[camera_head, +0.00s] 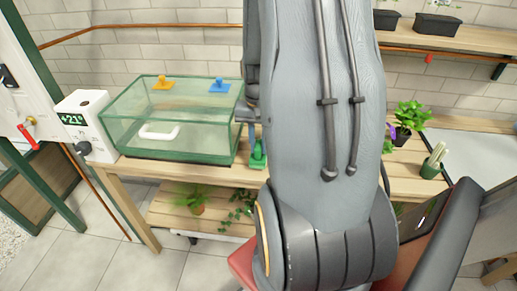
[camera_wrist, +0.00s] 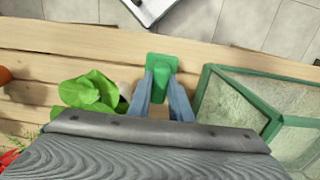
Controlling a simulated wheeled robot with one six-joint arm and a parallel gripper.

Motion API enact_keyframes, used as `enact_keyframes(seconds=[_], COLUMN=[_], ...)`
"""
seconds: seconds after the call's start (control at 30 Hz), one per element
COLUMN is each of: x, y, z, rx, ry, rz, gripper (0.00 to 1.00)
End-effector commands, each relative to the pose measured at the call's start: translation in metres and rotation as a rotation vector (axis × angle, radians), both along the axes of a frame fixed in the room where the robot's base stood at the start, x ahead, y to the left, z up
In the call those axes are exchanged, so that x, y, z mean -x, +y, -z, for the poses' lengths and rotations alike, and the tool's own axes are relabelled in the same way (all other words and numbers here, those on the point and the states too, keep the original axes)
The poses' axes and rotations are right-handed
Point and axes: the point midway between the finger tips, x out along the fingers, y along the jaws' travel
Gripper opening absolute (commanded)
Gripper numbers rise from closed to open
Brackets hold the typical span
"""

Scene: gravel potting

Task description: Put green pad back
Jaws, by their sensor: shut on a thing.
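The green pad (camera_wrist: 162,62) sits between the two fingers of my gripper (camera_wrist: 163,88) in the wrist view, and the gripper is shut on it. In the head view the green pad (camera_head: 258,155) shows low beside the right end of the glass tank (camera_head: 170,150), over the wooden bench, partly hidden by my arm. I cannot tell whether it touches the bench. In the wrist view the green-framed tank (camera_wrist: 270,128) is to the right, apart from the pad. An orange pad (camera_head: 163,83) and a blue pad (camera_head: 220,86) are at the tank's top.
A leafy green plant (camera_wrist: 92,92) is close to the left of my gripper. A white box with a display (camera_head: 85,122) stands left of the tank. A potted plant (camera_head: 408,117) and a green pot (camera_head: 432,166) are on the bench at right. My arm hides the middle.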

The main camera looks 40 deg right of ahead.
Motion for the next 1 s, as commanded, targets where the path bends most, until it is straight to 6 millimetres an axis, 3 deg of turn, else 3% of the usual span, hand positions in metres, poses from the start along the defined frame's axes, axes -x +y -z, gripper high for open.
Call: enact_keyframes(seconds=[0.17, 0.43, 0.47, 0.57, 1.0], x=[0.0, 0.0, 0.0, 0.0, -0.001], y=[0.0, 0.0, 0.0, 0.0, -0.001], z=[0.019, 0.022, 0.022, 0.022, 0.014], rx=[-0.002, 0.001, 0.001, 0.0, 0.001], ry=[0.001, -0.001, -0.001, 0.0, -0.002], rz=[0.0, 0.0, 0.0, 0.0, 0.0], gripper=[0.0, 0.0, 0.22, 0.37, 0.37])
